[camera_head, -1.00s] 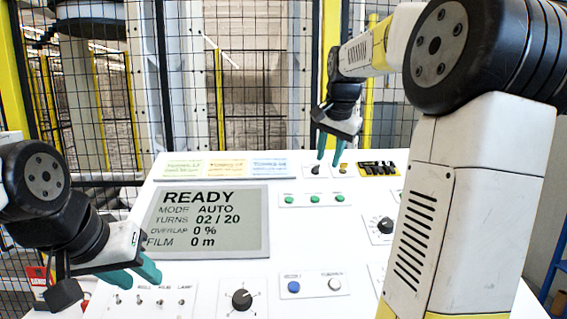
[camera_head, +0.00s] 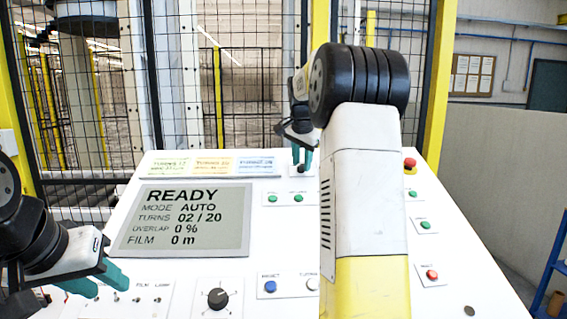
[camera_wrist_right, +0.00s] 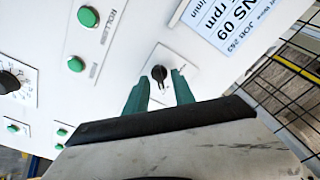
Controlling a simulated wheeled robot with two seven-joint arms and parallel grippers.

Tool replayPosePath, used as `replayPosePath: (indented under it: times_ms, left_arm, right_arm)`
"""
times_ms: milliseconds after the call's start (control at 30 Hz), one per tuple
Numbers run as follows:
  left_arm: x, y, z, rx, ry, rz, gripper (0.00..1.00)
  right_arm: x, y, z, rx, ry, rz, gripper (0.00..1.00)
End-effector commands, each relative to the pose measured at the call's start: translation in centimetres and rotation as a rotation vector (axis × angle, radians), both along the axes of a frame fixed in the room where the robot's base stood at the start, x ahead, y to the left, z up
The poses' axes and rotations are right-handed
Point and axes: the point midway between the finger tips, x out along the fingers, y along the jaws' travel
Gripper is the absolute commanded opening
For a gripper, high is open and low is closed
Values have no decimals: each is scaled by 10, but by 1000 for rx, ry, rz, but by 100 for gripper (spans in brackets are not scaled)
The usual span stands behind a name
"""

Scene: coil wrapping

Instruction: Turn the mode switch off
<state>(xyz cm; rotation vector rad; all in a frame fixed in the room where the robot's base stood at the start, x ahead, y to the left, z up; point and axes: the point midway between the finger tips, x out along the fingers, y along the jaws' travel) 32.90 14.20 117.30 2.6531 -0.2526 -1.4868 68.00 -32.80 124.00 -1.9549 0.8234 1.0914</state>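A small black rotary switch (camera_wrist_right: 158,73) sits on a white plate on the sloped panel; I cannot read a name on it. In the head view my right gripper (camera_head: 302,160) hangs at the panel's upper edge, right of the cards, and mostly hides that switch. In the right wrist view its two teal fingers (camera_wrist_right: 160,88) are apart, with the switch between and just beyond their tips. The panel display (camera_head: 185,218) reads READY, MODE AUTO, TURNS 02 / 20. My left gripper (camera_head: 98,281) is open and empty above the panel's lower left.
A black dial (camera_head: 217,298), a blue button (camera_head: 270,286) and green buttons (camera_head: 272,198) lie on the panel. A red mushroom button (camera_head: 410,163) is at its upper right. My right arm hides the panel's middle right. Mesh fencing stands behind.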

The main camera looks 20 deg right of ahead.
Motion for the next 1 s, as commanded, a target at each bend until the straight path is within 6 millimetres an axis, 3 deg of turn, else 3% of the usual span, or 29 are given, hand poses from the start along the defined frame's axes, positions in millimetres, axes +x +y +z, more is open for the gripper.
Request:
replayPosePath:
  times_ms: [333,500,1000]
  left_arm:
    - [0,0,0,0,0,0,36]
    - [0,0,0,0,0,0,36]
    - [0,0,0,0,0,0,36]
  right_arm:
    - [2,-1,-5,0,0,1,29]
    - [2,-1,-5,0,0,1,0]
    - [2,-1,-5,-27,7,61,0]
